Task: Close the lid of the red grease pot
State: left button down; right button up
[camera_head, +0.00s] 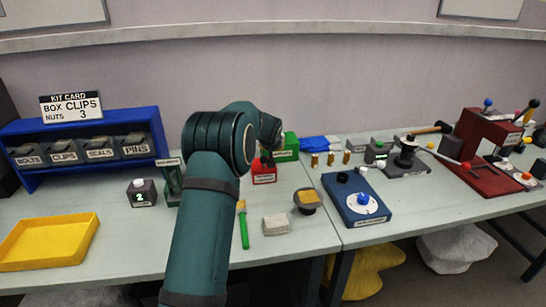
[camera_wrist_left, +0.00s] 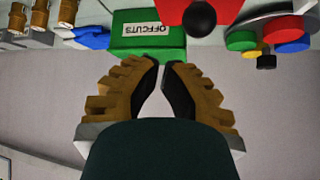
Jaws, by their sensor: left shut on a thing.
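The red grease pot (camera_head: 262,169) stands on the bench just right of my left arm, with a label on its front and something dark at its top. A red part with a round black knob (camera_wrist_left: 201,18) shows at the top edge of the left wrist view. I cannot tell how far the lid is open. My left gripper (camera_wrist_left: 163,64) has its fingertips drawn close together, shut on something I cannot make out. The red part lies beyond and to the right of its tips. In the head view my arm hides this gripper. My right gripper is not in view.
A green OFFCUTS box (camera_wrist_left: 150,42) lies just beyond the fingertips and also shows behind the pot in the head view (camera_head: 290,142). A blue unit (camera_head: 355,200) stands to the right.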

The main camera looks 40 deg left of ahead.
pick_arm(q)
jog(key=s+d, duration=0.5)
jog(key=s, duration=0.2)
jog(key=shift+f+b, duration=0.2)
jog(key=shift+b, duration=0.1)
jog(key=shift+s, duration=0.1)
